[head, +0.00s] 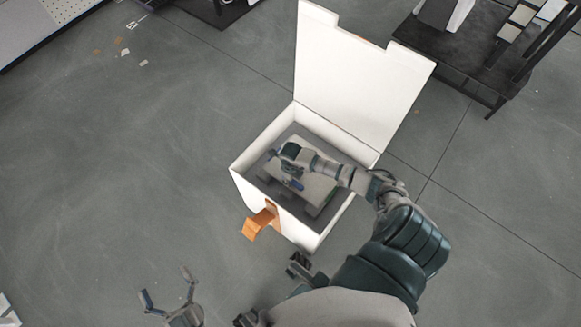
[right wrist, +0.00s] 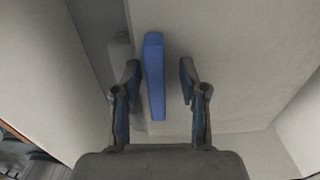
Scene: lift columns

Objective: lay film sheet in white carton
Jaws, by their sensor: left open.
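The white carton (head: 262,138) stands on the floor with its lid (head: 355,80) raised at the back. A pale flat sheet (head: 315,190) with a blue strip (head: 292,184) lies inside the carton; it looks like the film sheet. My right arm reaches over the carton's right side, and its gripper (head: 278,160) is inside, above the sheet. In the right wrist view the fingers (right wrist: 158,72) are apart, with the blue strip (right wrist: 154,100) between them and a gap on each side. My left gripper (head: 166,283) is open and empty, outside the carton at the lower left.
An orange-brown flap (head: 259,222) sticks out from the carton's front wall. A dark table (head: 455,60) stands at the upper right. A grey perforated unit (head: 40,30) is at the upper left, with small scraps on the floor nearby. The floor left of the carton is clear.

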